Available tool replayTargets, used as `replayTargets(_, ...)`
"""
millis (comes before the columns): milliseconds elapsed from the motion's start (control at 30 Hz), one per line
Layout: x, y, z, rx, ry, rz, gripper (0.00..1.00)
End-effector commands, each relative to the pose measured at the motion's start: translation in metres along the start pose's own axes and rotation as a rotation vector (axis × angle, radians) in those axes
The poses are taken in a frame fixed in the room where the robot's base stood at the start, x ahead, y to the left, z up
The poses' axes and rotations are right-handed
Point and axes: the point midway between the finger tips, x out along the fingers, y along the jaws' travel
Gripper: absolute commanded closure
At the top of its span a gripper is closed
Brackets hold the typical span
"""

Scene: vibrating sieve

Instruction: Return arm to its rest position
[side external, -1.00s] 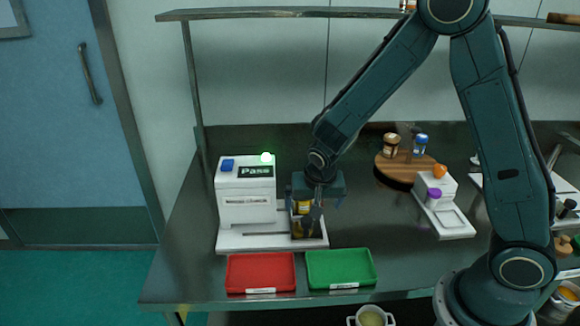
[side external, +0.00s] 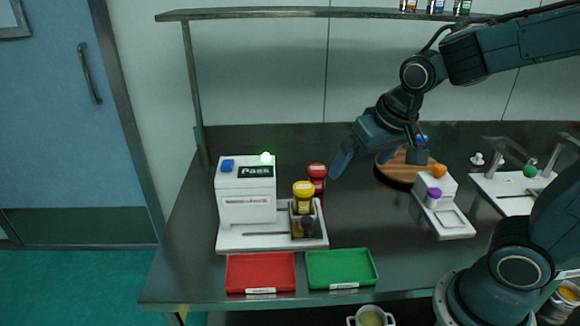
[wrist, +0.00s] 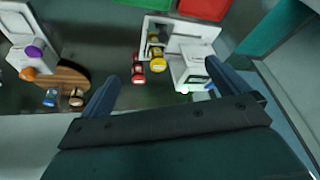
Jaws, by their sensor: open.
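My gripper (side external: 366,154) is raised above the table, to the right of the sieve machine, with nothing between its fingers. In the wrist view its two dark fingers (wrist: 166,88) stand wide apart. The white sieve machine (side external: 246,192) shows "Pass" on its screen and a lit green light on top. A yellow-capped jar (side external: 303,196) stands in the holder on the machine's base. A red-capped jar (side external: 317,177) stands just behind it; both also show in the wrist view, the yellow cap (wrist: 157,66) beside the red cap (wrist: 138,79).
A red tray (side external: 260,288) and a green tray (side external: 341,283) lie at the front edge. A round wooden board (side external: 392,172) with jars and a white scale-like device (side external: 454,224) are at the right. A shelf (side external: 290,12) runs above the back. The table centre is clear.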

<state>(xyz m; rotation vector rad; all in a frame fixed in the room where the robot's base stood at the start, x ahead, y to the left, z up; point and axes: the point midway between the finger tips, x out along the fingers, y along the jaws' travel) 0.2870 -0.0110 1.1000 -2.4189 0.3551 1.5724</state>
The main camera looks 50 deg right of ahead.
Motion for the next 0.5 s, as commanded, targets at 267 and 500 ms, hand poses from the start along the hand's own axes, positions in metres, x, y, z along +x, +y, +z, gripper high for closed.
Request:
replayTargets(267,-0.045,0.010,0.032,-0.135,0.031,-0.049,0.00)
replayTargets(500,-0.072,0.018,0.061,-0.254,0.060,-0.077,0.00)
